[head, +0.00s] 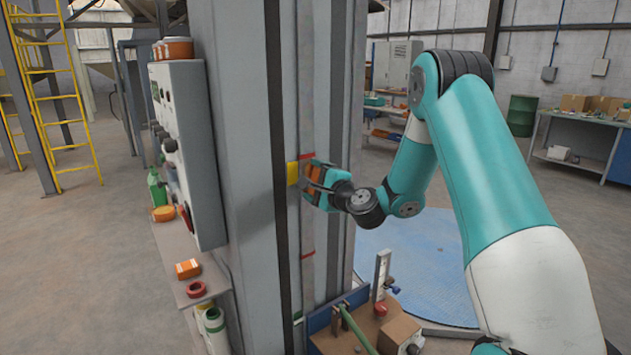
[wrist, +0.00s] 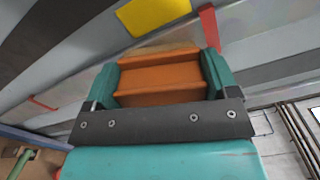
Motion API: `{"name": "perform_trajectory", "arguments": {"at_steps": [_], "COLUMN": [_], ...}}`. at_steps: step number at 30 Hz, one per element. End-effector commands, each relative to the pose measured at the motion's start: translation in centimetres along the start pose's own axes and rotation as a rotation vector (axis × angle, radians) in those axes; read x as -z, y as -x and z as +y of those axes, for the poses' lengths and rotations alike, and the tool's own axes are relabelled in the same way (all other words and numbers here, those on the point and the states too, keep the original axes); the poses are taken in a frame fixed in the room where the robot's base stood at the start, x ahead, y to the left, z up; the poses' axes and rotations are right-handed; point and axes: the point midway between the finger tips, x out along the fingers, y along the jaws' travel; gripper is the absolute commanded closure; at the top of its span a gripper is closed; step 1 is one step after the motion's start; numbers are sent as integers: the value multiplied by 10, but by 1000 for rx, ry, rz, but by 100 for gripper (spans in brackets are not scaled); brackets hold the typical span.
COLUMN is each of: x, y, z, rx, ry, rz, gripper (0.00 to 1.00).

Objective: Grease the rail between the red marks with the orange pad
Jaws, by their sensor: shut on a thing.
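My gripper (head: 318,186) is shut on the orange pad (wrist: 160,78), which sits between its two teal fingers in the wrist view. The rail (head: 307,225) is a pale vertical strip on the grey column. One red mark (head: 306,156) lies just above my gripper, and the other red mark (head: 307,254) is lower down. In the wrist view, one red mark (wrist: 209,28) is right beside the pad and the other (wrist: 42,103) is at the left. The pad's front face is at or close to the rail; I cannot tell whether it touches.
A yellow patch (head: 293,173) is on the column left of my gripper. A control box (head: 187,150) and a shelf with an orange block (head: 188,269) stand to the left.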

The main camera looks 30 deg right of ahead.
Motion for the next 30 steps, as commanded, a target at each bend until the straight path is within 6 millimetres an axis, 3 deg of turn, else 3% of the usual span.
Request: {"name": "perform_trajectory", "arguments": {"at_steps": [4, 11, 21, 30], "x": [5, 7, 15, 18], "y": [1, 1, 0, -1], "z": [18, 23, 53, 63], "rx": [1, 1, 0, 0], "ry": [0, 0, 0, 0], "rz": [0, 0, 0, 0], "gripper": [39, 39, 39, 39]}}
